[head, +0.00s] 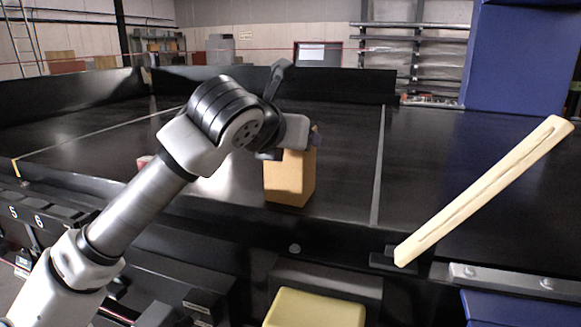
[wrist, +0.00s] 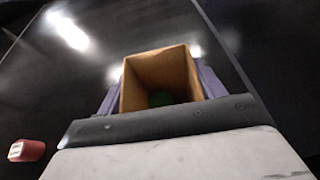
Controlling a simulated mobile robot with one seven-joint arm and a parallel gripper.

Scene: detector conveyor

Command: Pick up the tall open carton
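The tall open carton (head: 290,178) is orange-brown and stands upright on the black conveyor in the head view. In the wrist view I look down into the open top of the carton (wrist: 160,72), and something green (wrist: 161,98) lies at its bottom. My gripper (wrist: 163,88) has one finger at each side of the carton, close against its walls. The pictures do not show whether the fingers press on it or leave a small gap. In the head view my gripper (head: 296,141) is at the top of the carton and partly hides it.
A red and white item (wrist: 27,150) lies on the conveyor left of the carton; it is partly hidden behind my arm in the head view (head: 144,161). A long cream bar (head: 485,190) slants at the right. A yellow box (head: 315,308) is at the front below the belt.

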